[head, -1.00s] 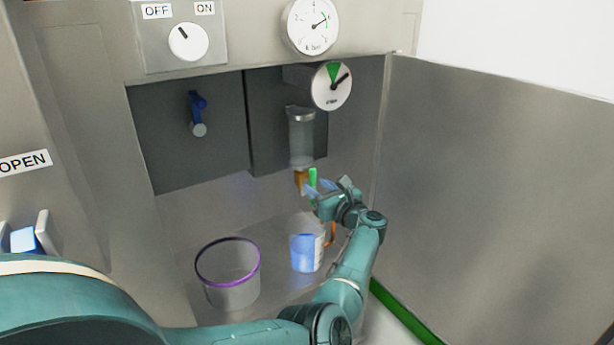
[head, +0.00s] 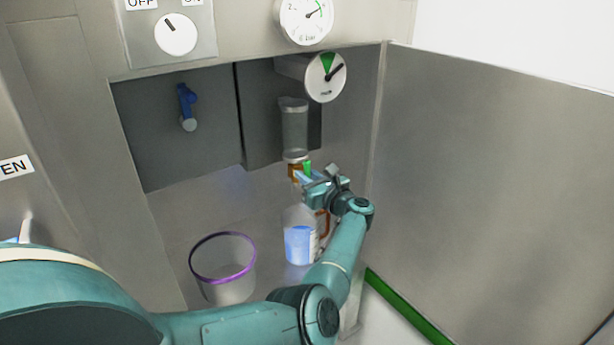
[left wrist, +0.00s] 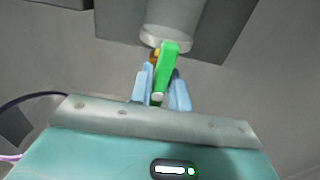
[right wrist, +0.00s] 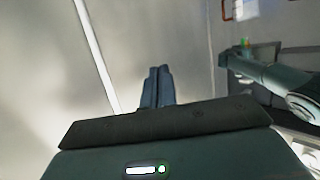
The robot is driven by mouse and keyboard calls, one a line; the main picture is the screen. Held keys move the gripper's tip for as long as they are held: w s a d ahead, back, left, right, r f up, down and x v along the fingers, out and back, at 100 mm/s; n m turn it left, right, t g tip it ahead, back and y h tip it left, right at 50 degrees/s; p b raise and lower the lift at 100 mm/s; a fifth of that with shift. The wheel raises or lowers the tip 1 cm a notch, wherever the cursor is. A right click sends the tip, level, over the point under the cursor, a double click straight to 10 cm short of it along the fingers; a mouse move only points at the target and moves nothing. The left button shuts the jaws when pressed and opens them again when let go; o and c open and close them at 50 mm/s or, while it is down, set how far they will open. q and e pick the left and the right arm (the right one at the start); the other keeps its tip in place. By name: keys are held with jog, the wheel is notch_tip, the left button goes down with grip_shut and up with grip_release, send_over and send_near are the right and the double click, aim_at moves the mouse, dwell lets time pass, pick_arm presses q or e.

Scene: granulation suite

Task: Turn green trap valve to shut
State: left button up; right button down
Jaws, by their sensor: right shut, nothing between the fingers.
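The green trap valve handle (head: 307,168) is under the clear glass trap (head: 295,127), beside an orange-brown valve body (head: 293,170). My left gripper (head: 307,180) is right at the handle. In the left wrist view the green handle (left wrist: 165,70) lies between the two blue fingers of my left gripper (left wrist: 160,88). The fingers are close around it, but whether they press on it is unclear. My right gripper (right wrist: 158,88) shows in the right wrist view, shut and empty, away from the valve.
A jug with blue liquid (head: 300,245) stands below my left gripper. A clear bucket with a purple rim (head: 223,257) is to its left. A blue handle (head: 187,100) hangs on the back wall. A steel panel (head: 480,170) closes the right side.

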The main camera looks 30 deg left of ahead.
pick_arm(q)
grip_shut()
